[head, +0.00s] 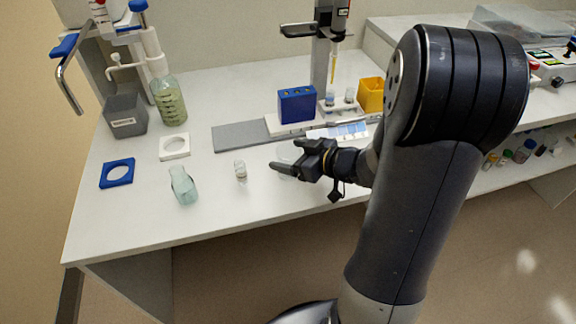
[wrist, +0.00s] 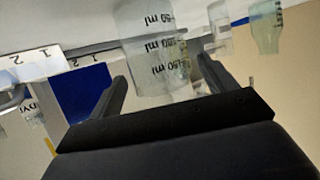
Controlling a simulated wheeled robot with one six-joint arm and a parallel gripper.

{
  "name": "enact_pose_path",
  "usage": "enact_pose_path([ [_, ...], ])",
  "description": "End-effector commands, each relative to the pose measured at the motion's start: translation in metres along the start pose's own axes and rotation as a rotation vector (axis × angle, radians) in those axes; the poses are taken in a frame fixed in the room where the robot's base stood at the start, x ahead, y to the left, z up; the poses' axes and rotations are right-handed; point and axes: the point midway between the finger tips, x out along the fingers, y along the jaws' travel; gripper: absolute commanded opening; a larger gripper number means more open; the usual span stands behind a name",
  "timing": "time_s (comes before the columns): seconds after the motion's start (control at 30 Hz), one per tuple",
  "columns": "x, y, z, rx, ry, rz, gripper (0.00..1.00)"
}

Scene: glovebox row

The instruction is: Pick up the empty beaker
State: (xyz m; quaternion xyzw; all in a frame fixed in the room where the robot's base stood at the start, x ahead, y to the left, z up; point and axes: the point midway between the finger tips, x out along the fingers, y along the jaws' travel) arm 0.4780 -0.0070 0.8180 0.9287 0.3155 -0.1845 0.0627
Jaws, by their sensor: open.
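The clear beaker (wrist: 152,45) with ml marks appears upside down in the wrist view, and it looks empty. It stands between the two fingers of my open gripper (wrist: 163,72), with a visible gap to the left finger; contact on the right is unclear. In the head view my gripper (head: 284,155) is low over the front middle of the bench, fingers pointing left. The beaker (head: 287,152) shows only faintly there, partly hidden by the fingers.
A small clear vial (head: 240,171) and a pale teal flask (head: 184,187) stand left of my gripper. A grey mat (head: 232,138) and a blue rack (head: 297,105) lie behind. White (head: 163,152) and blue (head: 106,179) ring holders are further left. The bench's front edge is close.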

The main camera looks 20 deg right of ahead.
Motion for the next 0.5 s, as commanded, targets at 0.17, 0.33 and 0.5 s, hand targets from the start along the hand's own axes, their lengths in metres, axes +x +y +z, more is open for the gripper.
enact_pose_path([
  [0.17,0.025,-0.001,0.002,-0.001,0.000,-0.003,0.79],
  [0.33,0.032,0.000,0.001,0.000,0.000,0.000,0.79],
  [0.5,0.031,0.000,0.001,0.000,0.000,0.000,0.79],
])
